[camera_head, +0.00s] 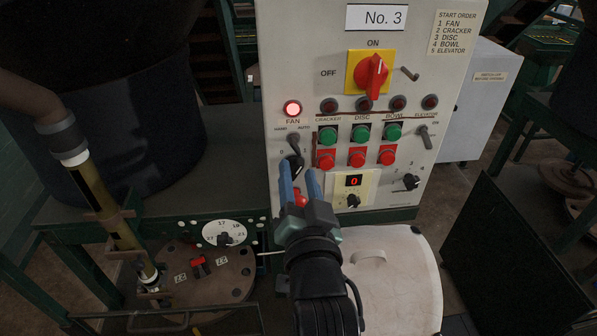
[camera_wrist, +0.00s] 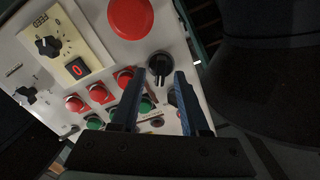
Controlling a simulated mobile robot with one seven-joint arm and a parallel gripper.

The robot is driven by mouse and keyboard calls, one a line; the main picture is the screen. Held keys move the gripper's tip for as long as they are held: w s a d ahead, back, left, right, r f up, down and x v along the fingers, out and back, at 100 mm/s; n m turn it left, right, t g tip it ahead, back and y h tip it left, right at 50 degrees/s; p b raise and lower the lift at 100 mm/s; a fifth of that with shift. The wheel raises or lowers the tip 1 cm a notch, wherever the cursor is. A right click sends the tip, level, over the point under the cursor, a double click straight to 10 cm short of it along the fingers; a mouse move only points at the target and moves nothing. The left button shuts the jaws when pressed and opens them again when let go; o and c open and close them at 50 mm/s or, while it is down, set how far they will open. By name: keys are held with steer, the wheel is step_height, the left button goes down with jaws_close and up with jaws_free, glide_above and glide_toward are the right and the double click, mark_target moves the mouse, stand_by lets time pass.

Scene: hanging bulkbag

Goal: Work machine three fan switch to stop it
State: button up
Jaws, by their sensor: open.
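The control panel marked No. 3 (camera_head: 330,60) has a FAN column at its left, topped by a glowing red lamp (camera_head: 292,108). Below the lamp are a black HAND/AUTO selector (camera_head: 294,143) and a black rotary switch marked 0 and 1 (camera_head: 297,164). My gripper (camera_head: 298,167) is open at the lower switch, its blue fingers partly covering it. In the wrist view, that black knob (camera_wrist: 160,66) lies between or just beyond the spread fingertips (camera_wrist: 159,76). Contact cannot be told. Another dark knob is partly hidden behind the right finger.
A large red button (camera_wrist: 130,17) sits close to the fingers; it is partly hidden in the head view. Green (camera_head: 328,135) and red (camera_head: 325,159) push buttons lie to the right. A red main switch (camera_head: 371,75) is above.

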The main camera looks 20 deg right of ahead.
jaws_close()
steer(key=shift+n, duration=0.3)
stand_by(0.4)
steer(key=n+b, duration=0.2)
steer(key=n, duration=0.3)
steer(key=shift+w+a+n, duration=0.1)
steer(key=shift+a+n, duration=0.05)
steer(key=shift+n, duration=0.15)
steer(key=n+b, duration=0.1)
steer(key=n, duration=0.4)
steer(key=shift+a+n+b, duration=0.1)
steer(key=shift+n+b, duration=0.2)
steer(key=shift+b, duration=0.1)
jaws_free()
